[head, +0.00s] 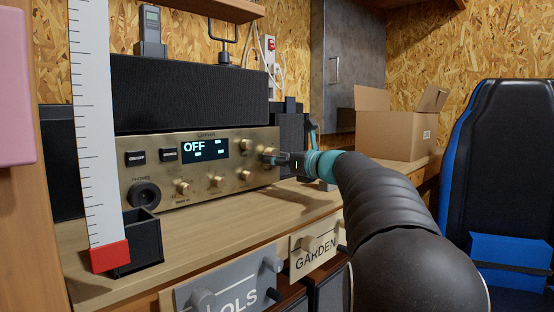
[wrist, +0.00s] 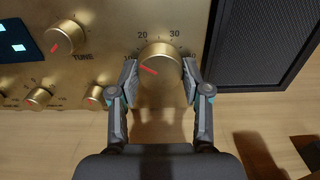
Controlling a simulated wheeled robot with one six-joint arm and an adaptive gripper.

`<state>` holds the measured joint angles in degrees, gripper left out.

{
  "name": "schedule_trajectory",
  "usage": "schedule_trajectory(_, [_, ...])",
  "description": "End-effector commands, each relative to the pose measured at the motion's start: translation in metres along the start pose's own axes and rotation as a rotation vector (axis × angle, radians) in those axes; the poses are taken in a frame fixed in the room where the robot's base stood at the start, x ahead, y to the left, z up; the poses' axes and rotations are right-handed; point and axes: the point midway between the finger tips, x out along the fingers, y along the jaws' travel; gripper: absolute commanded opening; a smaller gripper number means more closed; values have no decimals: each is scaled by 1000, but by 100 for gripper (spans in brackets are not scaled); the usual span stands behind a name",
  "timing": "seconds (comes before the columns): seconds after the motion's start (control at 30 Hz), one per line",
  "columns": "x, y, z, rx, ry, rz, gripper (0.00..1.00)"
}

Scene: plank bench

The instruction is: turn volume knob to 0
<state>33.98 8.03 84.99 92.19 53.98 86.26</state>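The volume knob (wrist: 160,66) is a gold dial on the brass front panel, with 10, 20 and 30 legible around it. Its red pointer is at the left, slanting up toward the 10 mark. My gripper (wrist: 160,74) has one finger on each side of the knob, and both fingertips appear to touch its sides. In the head view my gripper (head: 280,159) reaches the right end of the brass amplifier (head: 205,176), partly covering the knob. The amplifier's display (head: 205,148) reads OFF.
A smaller TUNE knob (wrist: 66,37) and several small knobs are left of my gripper. A dark speaker (wrist: 270,45) stands close on the right. A black box (head: 190,95) sits above the amplifier. A cardboard box (head: 395,125) stands farther right. Bare bench lies in front.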

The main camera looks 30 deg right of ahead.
Motion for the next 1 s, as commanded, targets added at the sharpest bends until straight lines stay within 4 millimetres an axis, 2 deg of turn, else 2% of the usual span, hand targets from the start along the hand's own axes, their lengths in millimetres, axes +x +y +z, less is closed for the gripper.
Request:
schedule_trajectory(0.27, [0,0,-1,-17,0,0,13])
schedule_trajectory(0.47, [0,0,-2,-94,0,0,13])
schedule_trajectory(1.0, [0,-1,-4,-566,-1,0,13])
